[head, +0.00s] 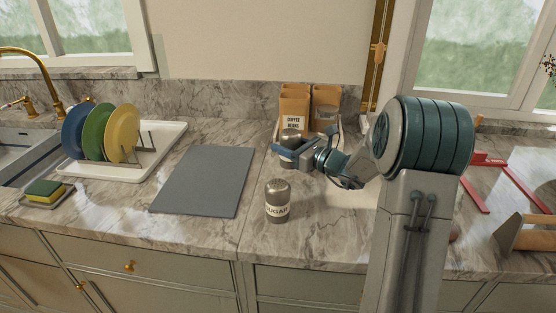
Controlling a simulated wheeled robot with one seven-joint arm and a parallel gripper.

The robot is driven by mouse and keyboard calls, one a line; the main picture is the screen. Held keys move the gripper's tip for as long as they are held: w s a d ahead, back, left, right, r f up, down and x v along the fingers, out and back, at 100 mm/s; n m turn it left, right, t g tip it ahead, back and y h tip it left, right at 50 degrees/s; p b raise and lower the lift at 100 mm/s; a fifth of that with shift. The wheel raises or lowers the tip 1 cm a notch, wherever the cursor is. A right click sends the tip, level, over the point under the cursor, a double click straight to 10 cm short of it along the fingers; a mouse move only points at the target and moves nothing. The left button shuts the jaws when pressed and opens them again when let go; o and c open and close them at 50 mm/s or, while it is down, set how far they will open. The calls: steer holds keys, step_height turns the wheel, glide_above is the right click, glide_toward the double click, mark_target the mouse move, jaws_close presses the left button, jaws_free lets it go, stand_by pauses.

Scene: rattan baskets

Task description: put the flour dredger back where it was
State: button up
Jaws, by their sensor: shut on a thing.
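My gripper (287,153) is shut on a metal-topped dredger (291,135) beside the paper bags at the back of the counter. The gripper's blue fingers cover its lower part, so no label on it can be read. I cannot tell whether its base touches the counter. A similar dredger labelled SUGAR (277,201) stands upright on the counter, nearer the front edge.
Brown bags (294,107), one marked COFFEE BEANS, stand behind the held dredger. A grey board (203,180) lies left of the dredgers. A white rack (172,146) with plates, a sponge (44,190) and the sink are farther left. Red items (488,159) lie right.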

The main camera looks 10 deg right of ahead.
steer(key=shift+w+a+f, duration=0.2)
steer(key=shift+a+f, duration=0.2)
steer(key=shift+f, duration=0.5)
steer(key=shift+w+a+f, duration=0.25)
steer(key=shift+a+f, duration=0.15)
steer(key=shift+f, duration=0.55)
steer(key=shift+w+a+f, duration=0.2)
steer(key=shift+a+f, duration=0.2)
steer(key=shift+f, duration=0.5)
steer(key=shift+f, duration=0.2)
steer(key=o, duration=1)
steer(key=shift+o, duration=0.2)
steer(key=shift+r, duration=0.1)
steer(key=shift+r, duration=0.2)
steer(key=b+v, duration=0.1)
steer(key=v, duration=1.1)
steer(key=shift+f, duration=0.15)
